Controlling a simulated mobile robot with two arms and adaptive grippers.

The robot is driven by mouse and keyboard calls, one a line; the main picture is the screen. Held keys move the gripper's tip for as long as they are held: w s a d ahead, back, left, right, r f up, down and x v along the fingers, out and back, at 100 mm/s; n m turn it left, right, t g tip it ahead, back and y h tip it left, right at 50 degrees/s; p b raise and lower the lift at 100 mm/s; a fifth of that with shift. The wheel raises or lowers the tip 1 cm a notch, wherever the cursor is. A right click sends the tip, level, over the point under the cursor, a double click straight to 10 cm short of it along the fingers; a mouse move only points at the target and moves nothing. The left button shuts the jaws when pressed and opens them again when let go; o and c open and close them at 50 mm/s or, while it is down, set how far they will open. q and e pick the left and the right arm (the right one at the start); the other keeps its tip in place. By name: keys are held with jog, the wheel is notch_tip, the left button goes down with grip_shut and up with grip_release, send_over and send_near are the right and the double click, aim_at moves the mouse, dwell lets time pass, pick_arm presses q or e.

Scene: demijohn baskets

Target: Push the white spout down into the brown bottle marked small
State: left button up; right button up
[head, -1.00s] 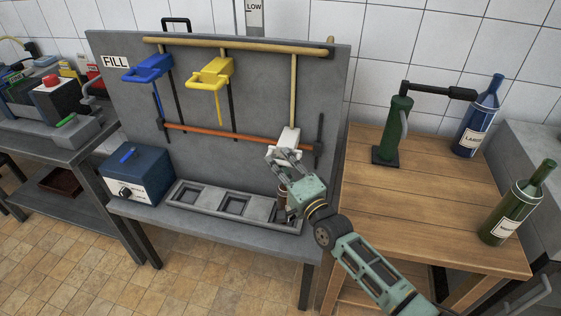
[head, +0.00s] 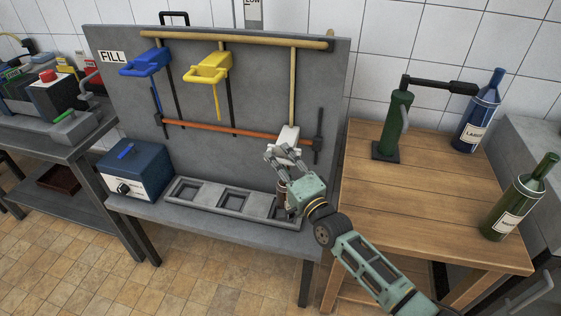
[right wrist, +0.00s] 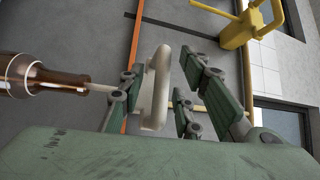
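The white spout (head: 289,137) is at the right end of the filling rack, above the brown bottle (head: 282,199), which stands in the right part of the grey tray. My right gripper (head: 283,155) hides part of both. In the right wrist view the bottle (right wrist: 40,77) lies at the left, with the spout's pale tube at its neck; how deep it sits I cannot tell. The spout's white handle (right wrist: 156,88) is between the fingers of my right gripper (right wrist: 165,92), which are apart with a gap on the right. The bottle's marking is not readable. My left gripper is not in view.
A blue spout (head: 147,62) and a yellow spout (head: 210,72) hang to the left. The grey tray (head: 212,203) has empty square recesses. A blue box (head: 136,170) stands left of it. The wooden table (head: 430,205) at right holds a green corker (head: 397,122) and two bottles.

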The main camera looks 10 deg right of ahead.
jog(key=v, duration=1.2)
jog(key=s+d+f+n+g+h, duration=0.2)
jog(key=s+f+g, duration=0.15)
jog(key=f, duration=0.75)
jog(key=s+d+f+n+g+h, duration=0.1)
jog(key=s+d+f+n+g, duration=0.3)
jog(key=f, duration=0.8)
jog(key=s+f+n+g+h, duration=0.15)
jog(key=s+f, duration=0.35)
jog(key=f, duration=0.6)
jog(key=s+f+n+g, duration=0.2)
jog(key=s+f, duration=0.4)
jog(key=s, duration=0.6)
jog(key=s+f+n+g+h, duration=0.1)
jog(key=s+f+n+g, duration=0.2)
jog(key=s+f, duration=0.4)
jog(key=s+f+n+g+h+p, duration=0.1)
jog(key=s+f, duration=0.5)
jog(key=s, duration=1.1)
jog(key=n+g, duration=0.1)
jog(key=g, duration=0.1)
jog(key=shift+f+n+g, duration=0.25)
jog(key=shift+n+g, duration=0.05)
jog(key=shift+n, duration=0.05)
